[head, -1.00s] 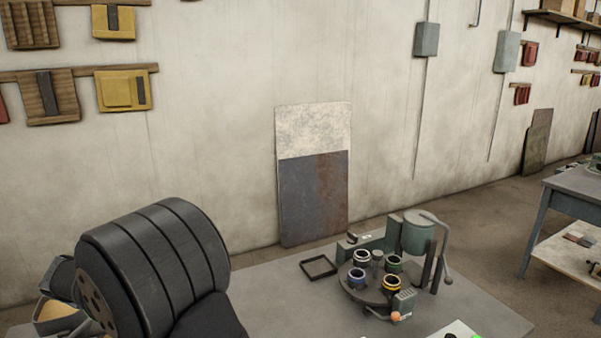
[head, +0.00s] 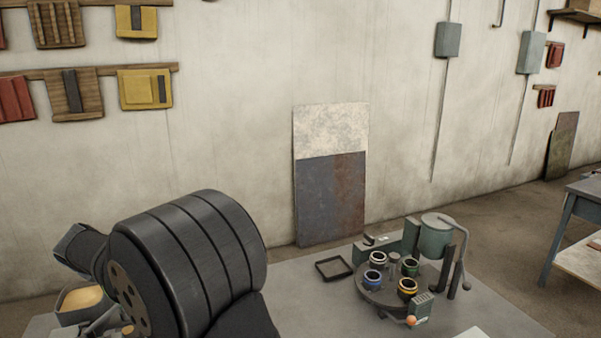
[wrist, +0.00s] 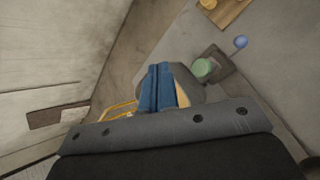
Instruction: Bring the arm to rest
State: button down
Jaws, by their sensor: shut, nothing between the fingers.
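My gripper (wrist: 159,75) shows in the wrist view as two blue fingers side by side, shut with nothing between them. In the head view my large dark ribbed arm link fills the lower left, and the fingers cannot be made out there. On the bench (head: 310,310) to the right stands a dark round turntable (head: 381,294) with several ringed cups, among them a blue one (head: 372,278) and a yellow one (head: 407,289). A green pot (head: 435,236) stands behind it on a stand. No ladle can be made out.
An empty dark square frame (head: 334,269) lies left of the turntable. A two-tone panel (head: 330,195) leans on the wall behind. In the wrist view a green round thing (wrist: 203,67), a blue ball (wrist: 240,42) and a wooden board (wrist: 228,11) lie beyond the fingers.

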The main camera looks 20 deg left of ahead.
jog(key=s+d+r+m+g+h, duration=0.1)
jog(key=d+r+m+g+h, duration=0.2)
jog(key=m, duration=0.6)
notch_tip(320, 180, up, 2)
jog(key=d+g, duration=0.1)
jog(key=d, duration=0.2)
jog(key=shift+r+m+g, duration=0.25)
jog(key=shift+m+g, duration=0.05)
jog(key=shift+m, duration=0.1)
jog(key=shift+a, duration=0.1)
